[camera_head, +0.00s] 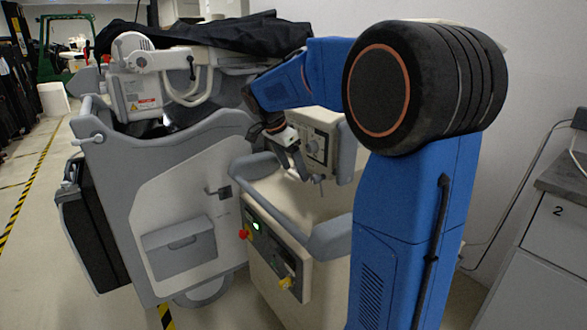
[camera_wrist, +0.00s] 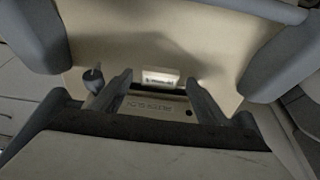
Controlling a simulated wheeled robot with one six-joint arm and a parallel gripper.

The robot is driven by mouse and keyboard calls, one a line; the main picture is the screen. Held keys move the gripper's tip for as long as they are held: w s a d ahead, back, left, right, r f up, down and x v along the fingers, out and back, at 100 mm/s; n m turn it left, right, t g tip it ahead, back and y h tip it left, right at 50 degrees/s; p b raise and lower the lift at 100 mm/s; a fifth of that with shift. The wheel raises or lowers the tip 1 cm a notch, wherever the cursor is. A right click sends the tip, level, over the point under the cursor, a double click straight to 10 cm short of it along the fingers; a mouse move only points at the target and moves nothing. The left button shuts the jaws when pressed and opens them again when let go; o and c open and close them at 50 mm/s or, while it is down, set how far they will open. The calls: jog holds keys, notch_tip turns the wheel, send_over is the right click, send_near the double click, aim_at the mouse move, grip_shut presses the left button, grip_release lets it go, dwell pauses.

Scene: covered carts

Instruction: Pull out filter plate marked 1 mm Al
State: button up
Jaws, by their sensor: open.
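My gripper (camera_wrist: 158,98) is open, with its two fingers apart and nothing between their tips that I can see held. In the head view my gripper (camera_head: 294,160) hangs over the top of the beige cart, just in front of a grey box with a dial. In the wrist view a small pale tab with a dark marking (camera_wrist: 160,78) sits just beyond and between the fingertips. Its marking is too small to read, so I cannot tell whether it is the 1 mm Al filter plate. Dark raised lettering lies nearer, on a grey surface between the fingers.
A small dark knob (camera_wrist: 95,78) stands close beside the left finger. Grey handrails (camera_head: 330,238) edge the beige cart, which has a red button (camera_head: 243,234) and a yellow one. A larger grey-white machine (camera_head: 180,210) under a black cover (camera_head: 215,37) stands at left.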

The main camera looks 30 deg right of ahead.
jog(key=shift+f, duration=0.15)
jog(key=c, duration=1.2)
jog(key=shift+s+a, duration=0.2)
jog(key=shift+a, duration=4.95)
